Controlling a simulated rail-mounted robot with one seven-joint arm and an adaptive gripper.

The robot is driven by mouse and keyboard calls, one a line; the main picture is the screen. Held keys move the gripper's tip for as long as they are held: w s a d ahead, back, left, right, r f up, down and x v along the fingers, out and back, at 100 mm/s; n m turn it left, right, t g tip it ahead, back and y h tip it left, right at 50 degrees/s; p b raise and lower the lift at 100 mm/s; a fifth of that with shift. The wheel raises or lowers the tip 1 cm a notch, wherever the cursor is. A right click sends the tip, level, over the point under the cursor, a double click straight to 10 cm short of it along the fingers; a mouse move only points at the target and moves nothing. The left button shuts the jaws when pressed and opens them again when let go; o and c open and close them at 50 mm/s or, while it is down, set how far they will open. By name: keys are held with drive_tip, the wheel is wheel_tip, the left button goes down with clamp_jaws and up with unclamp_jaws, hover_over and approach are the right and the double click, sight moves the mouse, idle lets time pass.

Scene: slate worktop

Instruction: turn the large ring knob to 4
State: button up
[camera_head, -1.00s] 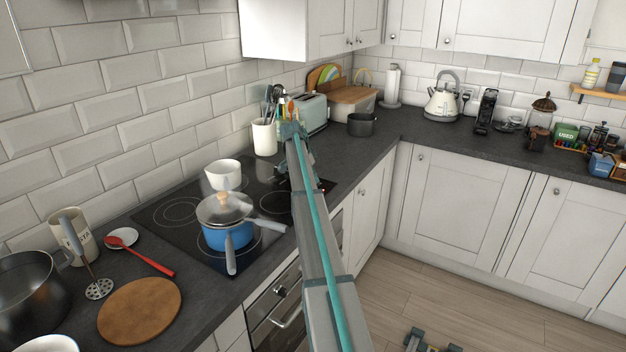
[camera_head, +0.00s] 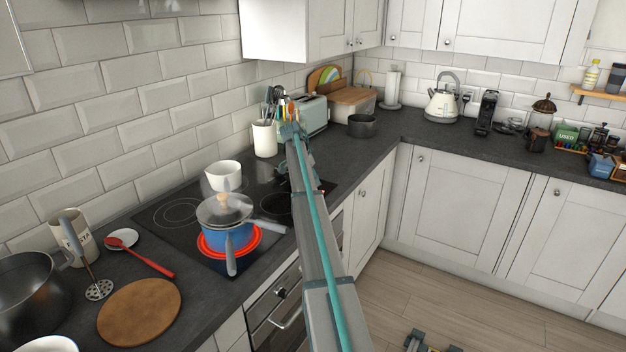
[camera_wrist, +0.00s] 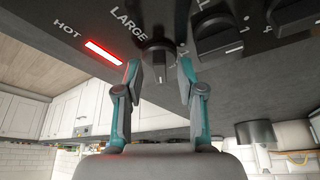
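In the wrist view, the dark knob (camera_wrist: 157,57) labelled LARGE is on the black control panel. My gripper (camera_wrist: 159,68) has one fingertip on each side of this knob. The fingers are apart, and I cannot tell whether they press on it. The number at the knob's pointer is not readable. A red HOT light (camera_wrist: 104,53) is lit beside it. In the head view, a large ring (camera_head: 214,249) glows red on the hob under a blue lidded pan (camera_head: 226,234).
More knobs (camera_wrist: 222,33) sit right of my gripper on the panel. A utensil pot (camera_head: 264,138) and a toaster (camera_head: 314,114) stand beyond the hob.

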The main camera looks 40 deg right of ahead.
drive_tip(key=v, duration=1.2)
